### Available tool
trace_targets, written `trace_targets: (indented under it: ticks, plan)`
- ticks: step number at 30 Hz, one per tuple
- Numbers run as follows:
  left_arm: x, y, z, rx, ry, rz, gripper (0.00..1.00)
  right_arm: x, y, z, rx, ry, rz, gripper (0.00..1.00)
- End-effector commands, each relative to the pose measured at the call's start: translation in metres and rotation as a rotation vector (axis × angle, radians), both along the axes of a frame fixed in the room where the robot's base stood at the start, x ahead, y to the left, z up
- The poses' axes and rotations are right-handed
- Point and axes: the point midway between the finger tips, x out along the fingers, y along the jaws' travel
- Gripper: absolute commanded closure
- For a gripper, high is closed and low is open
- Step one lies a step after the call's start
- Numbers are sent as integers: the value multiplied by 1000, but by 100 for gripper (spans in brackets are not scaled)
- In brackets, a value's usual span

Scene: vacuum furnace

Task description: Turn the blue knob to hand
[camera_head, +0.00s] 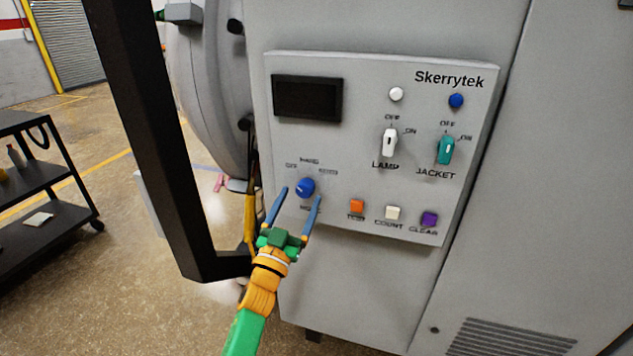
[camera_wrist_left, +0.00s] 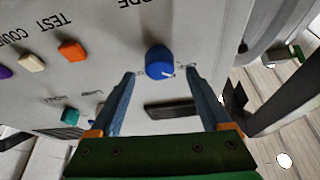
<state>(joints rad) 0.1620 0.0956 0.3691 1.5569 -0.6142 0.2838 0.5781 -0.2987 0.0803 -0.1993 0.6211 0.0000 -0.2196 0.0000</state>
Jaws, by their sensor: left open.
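The blue knob (camera_head: 305,187) is at the lower left of the grey Skerrytek control panel (camera_head: 430,225), with small labels around it that are hard to read. My left gripper (camera_head: 302,194) is open, with one blue finger on each side of the knob in the head view. In the left wrist view the knob (camera_wrist_left: 159,62) shows between and a little beyond the fingertips of the gripper (camera_wrist_left: 163,71). A white mark shows on the knob's face there. I cannot tell whether the fingers touch it. My right gripper is not in view.
Orange (camera_head: 356,206), white (camera_head: 392,213) and purple (camera_head: 429,219) buttons sit right of the knob. LAMP (camera_head: 389,142) and JACKET (camera_head: 445,150) switches are above them. A dark display (camera_head: 307,98) is above the knob. A black frame (camera_head: 160,140) stands left; a dark cart (camera_head: 45,200) is farther left.

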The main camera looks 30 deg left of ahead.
Motion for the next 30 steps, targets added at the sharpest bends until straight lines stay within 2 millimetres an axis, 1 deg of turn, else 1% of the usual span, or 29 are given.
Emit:
trace_targets:
  ticks: [1, 3, 6, 9, 14, 17, 18, 20, 21, 23, 24, 30]
  plan:
    - [9, 2, 7, 0, -2, 0, 19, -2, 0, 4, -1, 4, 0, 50]
    - [20, 4, 10, -1, -1, 0, 19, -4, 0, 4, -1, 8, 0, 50]
    - [31, 6, 13, 0, 1, 0, 19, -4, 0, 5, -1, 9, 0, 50]
    - [34, 6, 14, 0, 3, -1, 19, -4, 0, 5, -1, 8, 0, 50]
    - [34, 6, 13, -1, 4, 0, 19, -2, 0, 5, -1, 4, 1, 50]
    - [34, 6, 13, -1, 4, 0, 43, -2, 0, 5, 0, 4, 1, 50]
    - [34, 6, 13, -1, 4, 0, 54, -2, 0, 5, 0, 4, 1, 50]
    - [34, 6, 13, -1, 4, 0, 70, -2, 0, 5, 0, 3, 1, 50]
    - [34, 6, 13, -1, 4, 0, 81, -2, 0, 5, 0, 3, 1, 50]
    - [34, 6, 13, -1, 4, 0, 97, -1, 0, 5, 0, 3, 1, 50]
    - [34, 6, 13, -1, 4, 0, 100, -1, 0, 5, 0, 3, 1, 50]
    - [34, 6, 13, 18, 9, 0, 100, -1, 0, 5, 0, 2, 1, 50]
